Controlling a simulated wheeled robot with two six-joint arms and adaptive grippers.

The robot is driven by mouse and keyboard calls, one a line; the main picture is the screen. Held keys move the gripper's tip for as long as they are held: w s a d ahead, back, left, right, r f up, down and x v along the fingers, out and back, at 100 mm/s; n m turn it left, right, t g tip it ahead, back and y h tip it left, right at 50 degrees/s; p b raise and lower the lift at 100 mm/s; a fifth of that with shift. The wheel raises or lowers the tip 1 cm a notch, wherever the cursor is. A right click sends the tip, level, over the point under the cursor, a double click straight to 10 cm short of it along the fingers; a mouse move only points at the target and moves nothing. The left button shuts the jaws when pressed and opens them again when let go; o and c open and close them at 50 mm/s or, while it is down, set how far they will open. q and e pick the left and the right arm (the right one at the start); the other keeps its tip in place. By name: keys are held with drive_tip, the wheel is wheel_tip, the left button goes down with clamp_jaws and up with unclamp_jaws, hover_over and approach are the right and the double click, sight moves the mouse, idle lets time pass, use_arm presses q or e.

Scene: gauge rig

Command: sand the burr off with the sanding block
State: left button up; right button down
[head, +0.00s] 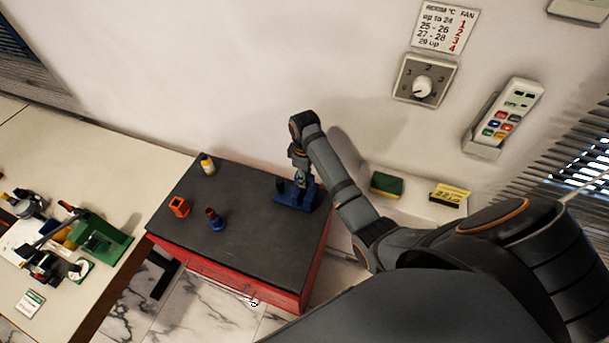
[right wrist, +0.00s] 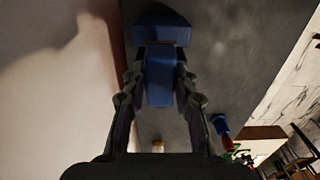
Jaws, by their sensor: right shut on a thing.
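My right gripper (head: 300,174) reaches down over the far right corner of the dark-topped red cabinet. In the right wrist view its fingers are closed on both sides of a blue block (right wrist: 160,85). A wider blue piece (right wrist: 161,29) lies just beyond the block. In the head view a blue fixture (head: 293,197) stands on the cabinet right under the gripper. I cannot tell whether the held block is joined to it. No burr can be made out, and I cannot tell whether the held block is the sanding block. My left gripper is not in view.
On the cabinet top (head: 255,225) stand an orange holder (head: 179,207), a blue piece with a red top (head: 215,219) and a yellow bottle (head: 208,165). A green block (head: 387,184) and a yellow block (head: 449,194) lie on a ledge at right. A cluttered table (head: 130,180) is at left.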

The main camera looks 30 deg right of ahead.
drive_tip(key=shift+s+d+f, duration=0.1)
drive_tip(key=shift+s+d, duration=0.45)
drive_tip(key=shift+s, duration=0.1)
drive_tip(key=shift+w, duration=0.1)
drive_tip(key=shift+w+a, duration=1.1)
drive_tip(key=shift+s+d+f, duration=0.1)
drive_tip(key=shift+s+d, duration=0.95)
drive_tip(key=shift+s, duration=0.15)
